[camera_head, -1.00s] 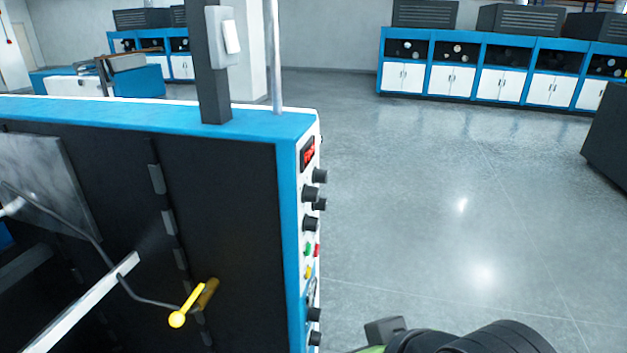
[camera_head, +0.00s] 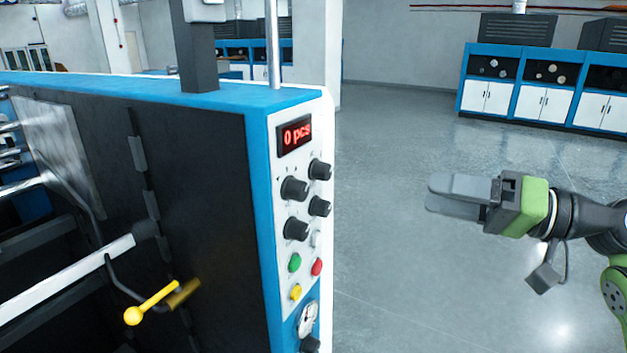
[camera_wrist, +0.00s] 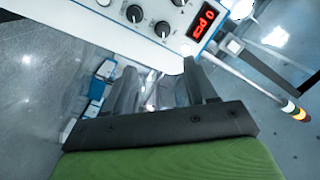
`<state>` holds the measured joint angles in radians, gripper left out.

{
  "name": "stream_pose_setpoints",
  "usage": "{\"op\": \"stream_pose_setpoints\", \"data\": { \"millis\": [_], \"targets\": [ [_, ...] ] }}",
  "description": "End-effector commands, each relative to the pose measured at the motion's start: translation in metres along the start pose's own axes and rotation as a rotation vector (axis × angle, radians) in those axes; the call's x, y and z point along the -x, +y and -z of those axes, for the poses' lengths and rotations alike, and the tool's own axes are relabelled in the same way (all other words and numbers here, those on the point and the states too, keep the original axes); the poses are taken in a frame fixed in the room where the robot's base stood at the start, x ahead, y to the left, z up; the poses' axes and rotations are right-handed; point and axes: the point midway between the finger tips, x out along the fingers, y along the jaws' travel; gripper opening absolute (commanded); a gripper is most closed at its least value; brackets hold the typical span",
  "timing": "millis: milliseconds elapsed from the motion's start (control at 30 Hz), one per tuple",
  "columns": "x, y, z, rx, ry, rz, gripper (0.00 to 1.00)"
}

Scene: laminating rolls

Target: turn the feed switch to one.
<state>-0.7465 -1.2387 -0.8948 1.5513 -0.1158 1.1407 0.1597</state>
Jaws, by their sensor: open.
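The machine's white control panel (camera_head: 280,160) with blue edging faces right. It carries several black knobs, among them an upper left one (camera_head: 294,189), an upper right one (camera_head: 320,169) and lower ones (camera_head: 296,228). I cannot read their labels, so I cannot tell which is the feed switch or where it points. A red display (camera_head: 295,135) reads "0 pcs". My gripper (camera_head: 432,195) is open and empty, right of the panel and apart from it, fingers pointing left. In the wrist view my gripper (camera_wrist: 160,85) shows below the panel's knobs (camera_wrist: 134,13) and display (camera_wrist: 203,20).
Green (camera_head: 295,262), red (camera_head: 317,266) and yellow (camera_head: 296,292) buttons sit below the knobs. A yellow-handled lever (camera_head: 150,303) sticks out from the machine's dark side. A grey post (camera_head: 196,55) stands on top. The floor (camera_head: 400,280) right of the panel is clear.

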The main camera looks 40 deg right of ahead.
Motion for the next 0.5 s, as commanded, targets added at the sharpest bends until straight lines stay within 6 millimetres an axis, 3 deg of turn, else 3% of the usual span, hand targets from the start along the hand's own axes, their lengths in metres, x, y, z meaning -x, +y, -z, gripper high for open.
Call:
{"op": "stream_pose_setpoints", "data": {
  "millis": [167,500],
  "targets": [
    [-0.018,0.001,0.001,-0.003,-0.001,0.001,0.56],
    [-0.103,0.001,0.001,-0.001,-0.003,0.000,0.56]
  ]
}}
